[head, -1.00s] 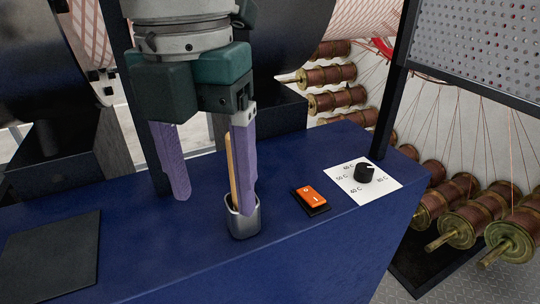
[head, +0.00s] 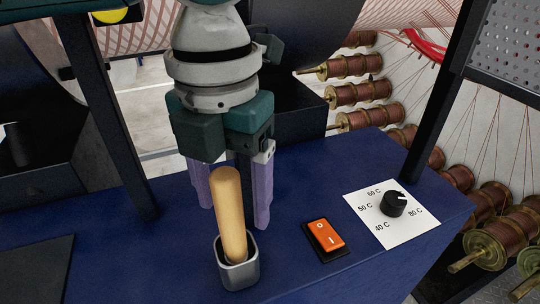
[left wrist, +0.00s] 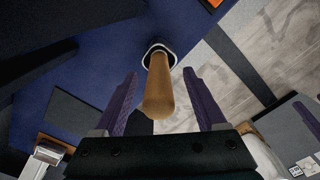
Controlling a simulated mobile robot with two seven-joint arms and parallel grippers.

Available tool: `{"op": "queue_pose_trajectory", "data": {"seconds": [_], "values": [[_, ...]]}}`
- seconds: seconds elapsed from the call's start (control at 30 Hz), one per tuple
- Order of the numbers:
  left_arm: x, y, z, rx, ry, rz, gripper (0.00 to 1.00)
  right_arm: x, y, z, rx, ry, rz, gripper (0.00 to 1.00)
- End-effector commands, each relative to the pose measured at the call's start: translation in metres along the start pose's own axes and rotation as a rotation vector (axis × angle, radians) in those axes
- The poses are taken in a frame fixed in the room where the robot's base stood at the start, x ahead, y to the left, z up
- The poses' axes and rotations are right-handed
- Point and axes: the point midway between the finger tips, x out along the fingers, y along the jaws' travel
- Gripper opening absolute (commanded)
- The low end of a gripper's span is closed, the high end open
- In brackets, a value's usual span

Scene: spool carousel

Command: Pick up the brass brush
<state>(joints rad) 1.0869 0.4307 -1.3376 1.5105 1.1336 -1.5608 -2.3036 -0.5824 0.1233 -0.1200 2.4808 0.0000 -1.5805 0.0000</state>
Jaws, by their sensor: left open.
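The brass brush shows only as a tan wooden handle (head: 230,212), standing upright with a slight tilt in a small grey metal cup (head: 240,274) on the blue bench top. Its brush end is hidden inside the cup. My left gripper (head: 233,215) has two purple fingers, open and pointing down, just behind the handle in the head view. In the left wrist view the handle (left wrist: 158,88) appears between the two open fingers (left wrist: 160,100), touching neither, and the cup (left wrist: 158,52) lies beyond it. My right gripper is in neither view.
An orange rocker switch (head: 326,235) and a black dial on a white temperature card (head: 392,228) are right of the cup. A dark flat pad (head: 35,268) lies at the left. Dark uprights (head: 115,120) rise from the blue bench (head: 150,265). Copper-coloured spools (head: 358,93) stand beyond it.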

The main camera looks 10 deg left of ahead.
Motion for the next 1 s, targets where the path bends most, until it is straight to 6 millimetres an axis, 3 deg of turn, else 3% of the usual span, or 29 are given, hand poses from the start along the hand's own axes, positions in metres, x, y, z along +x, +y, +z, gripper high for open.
{"op": "queue_pose_trajectory", "data": {"seconds": [0.23,0.53,1.0], "values": [[0.036,0.001,-0.006,-0.001,0.002,-0.001,0.73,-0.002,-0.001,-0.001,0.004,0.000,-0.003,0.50],[0.041,0.002,-0.006,0.001,0.000,0.000,0.72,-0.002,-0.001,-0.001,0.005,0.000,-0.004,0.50],[0.041,0.002,-0.006,0.000,0.000,0.000,0.19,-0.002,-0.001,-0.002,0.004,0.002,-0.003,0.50]]}}
